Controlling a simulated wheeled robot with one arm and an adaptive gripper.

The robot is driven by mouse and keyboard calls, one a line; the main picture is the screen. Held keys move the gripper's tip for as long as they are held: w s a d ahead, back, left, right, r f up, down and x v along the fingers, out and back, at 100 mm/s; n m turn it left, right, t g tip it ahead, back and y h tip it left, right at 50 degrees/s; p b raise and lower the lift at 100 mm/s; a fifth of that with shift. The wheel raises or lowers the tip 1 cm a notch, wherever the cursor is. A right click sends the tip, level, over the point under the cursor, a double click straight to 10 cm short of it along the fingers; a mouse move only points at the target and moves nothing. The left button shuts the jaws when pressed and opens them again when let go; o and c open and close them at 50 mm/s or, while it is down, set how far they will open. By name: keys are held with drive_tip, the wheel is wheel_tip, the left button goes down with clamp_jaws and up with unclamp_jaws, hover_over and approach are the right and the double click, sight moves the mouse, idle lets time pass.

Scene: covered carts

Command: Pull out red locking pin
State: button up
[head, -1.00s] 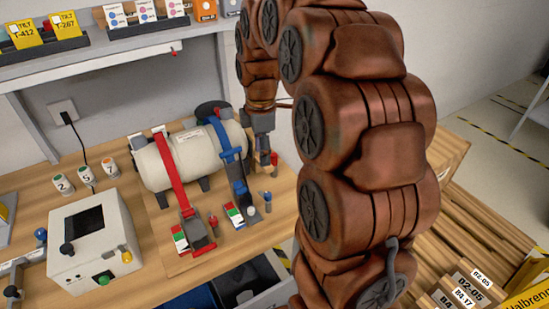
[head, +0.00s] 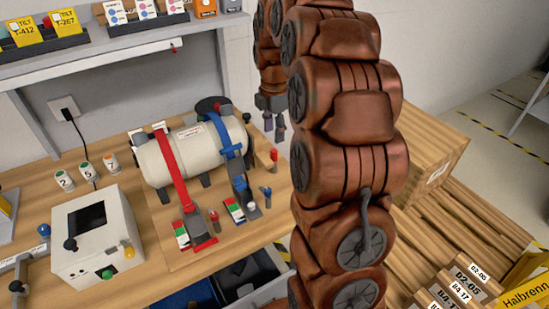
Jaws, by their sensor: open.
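A white cylindrical tank (head: 200,140) lies on a wooden board, held by a red strap (head: 173,170) and a blue strap (head: 232,150). A small red pin (head: 214,217) stands beside the red strap's buckle (head: 197,230). Another small red upright piece (head: 274,157) stands at the board's right end, below my gripper. I cannot tell which is the locking pin. A blue pin (head: 266,193) stands near the blue strap's buckle (head: 239,188). My gripper (head: 274,129) is open, pointing down, apart from the red piece and right of the tank. Nothing shows between its fingers.
A white device with a screen (head: 97,245) stands at left, with three numbered cups (head: 87,172) behind it. A shelf (head: 120,47) runs above the bench. An open drawer (head: 245,280) lies below the front edge. Stacked wood and boxes (head: 440,230) stand at right.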

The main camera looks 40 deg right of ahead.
sight(274, 150)
drive_tip(key=shift+f+b, duration=1.35)
drive_tip(key=shift+f, duration=2.95)
drive_tip(key=shift+b, duration=0.3)
drive_tip(key=shift+c, duration=0.4)
clamp_jaws()
drive_tip(key=shift+r, duration=0.2)
drive_tip(key=shift+r+p, duration=0.6)
drive_tip(key=shift+r, duration=2.25)
